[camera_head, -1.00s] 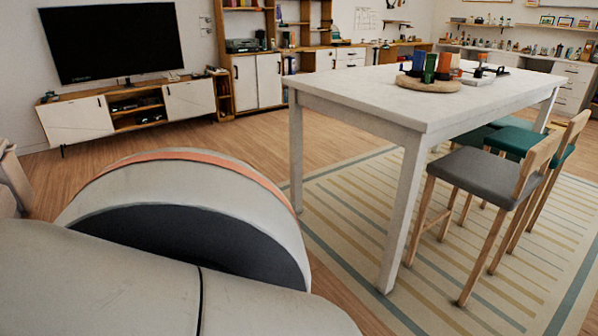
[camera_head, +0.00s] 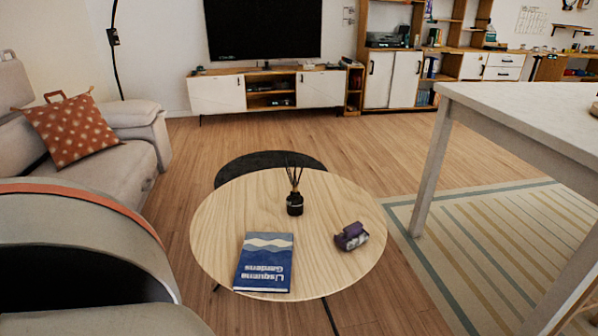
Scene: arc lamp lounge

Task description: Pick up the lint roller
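I cannot make out a lint roller for certain. A small purple object with a paler, rounded part (camera_head: 351,236) lies on the right side of the round wooden coffee table (camera_head: 225,220). It is too small to tell whether it is the lint roller. Neither of my grippers is in view, so I cannot see whether they are open or shut.
A blue book (camera_head: 265,262) and a dark reed diffuser (camera_head: 295,203) are on the coffee table. A sofa with an orange cushion (camera_head: 75,133) stands left, and a white high table (camera_head: 520,112) right. Wooden floor (camera_head: 390,155) lies open towards the TV cabinet.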

